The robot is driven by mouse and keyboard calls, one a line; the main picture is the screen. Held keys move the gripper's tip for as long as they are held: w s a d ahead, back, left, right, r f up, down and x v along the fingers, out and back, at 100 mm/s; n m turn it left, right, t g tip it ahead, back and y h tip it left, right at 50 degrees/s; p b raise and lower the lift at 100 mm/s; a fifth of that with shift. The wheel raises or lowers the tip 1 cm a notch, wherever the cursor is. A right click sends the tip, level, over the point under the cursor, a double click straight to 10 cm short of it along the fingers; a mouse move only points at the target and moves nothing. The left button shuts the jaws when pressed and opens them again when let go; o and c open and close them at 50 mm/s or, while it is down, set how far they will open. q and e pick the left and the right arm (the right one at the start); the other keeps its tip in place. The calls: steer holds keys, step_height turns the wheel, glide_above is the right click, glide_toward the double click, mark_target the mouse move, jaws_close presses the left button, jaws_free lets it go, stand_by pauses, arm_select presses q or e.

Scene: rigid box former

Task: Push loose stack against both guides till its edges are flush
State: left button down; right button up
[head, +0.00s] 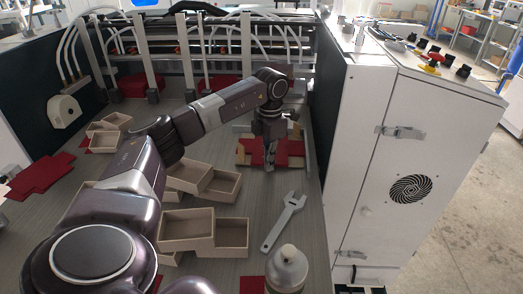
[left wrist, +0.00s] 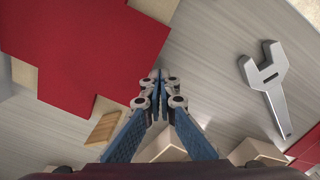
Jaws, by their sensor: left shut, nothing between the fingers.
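The loose stack of flat red blanks (head: 288,150) lies on the machine bed, with tan pieces showing at its edges. In the left wrist view the red blank (left wrist: 85,45) fills the upper left, with a stepped outline. A pale upright strip (head: 309,150) stands just right of the stack and looks like one guide; I cannot make out the second guide. My left gripper (head: 270,166) points down at the stack's near edge, shut and empty. In the left wrist view its fingertips (left wrist: 157,88) meet beside the red edge; contact is unclear. My right gripper is out of view.
A wrench (head: 284,222) and a pale bottle (head: 287,270) lie and stand nearer on the bed. Open tan boxes (head: 188,228) sit to the left. The white cabinet (head: 360,150) bounds the right side. More red blanks (head: 42,176) lie at far left.

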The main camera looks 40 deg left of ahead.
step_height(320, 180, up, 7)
steer(key=p, duration=0.6)
steer(key=shift+p, duration=0.3)
stand_by(0.4)
